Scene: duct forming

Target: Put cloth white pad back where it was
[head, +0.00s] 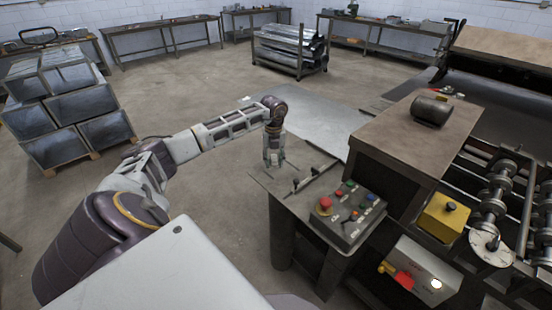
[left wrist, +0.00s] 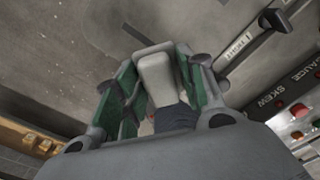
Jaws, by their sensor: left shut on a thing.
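My left gripper (head: 273,160) points down just above the near end of the machine's dark metal side table, left of the control panel. In the left wrist view, its green-sided fingers (left wrist: 157,90) are shut on a pale, rounded pad (left wrist: 156,74). A dark blue, cloth-like patch (left wrist: 176,118) shows behind the pad, close to the palm. The gripper hides most of the pad in the head view, and I cannot tell whether it touches the table. My right gripper is not in view.
A control panel (head: 347,215) with a red stop button stands close right of the gripper. A black-knobbed lever (left wrist: 252,45) is beside the fingers. A brown-topped bench (head: 405,135) carries a dark cylinder (head: 432,110). Open floor lies left of the table.

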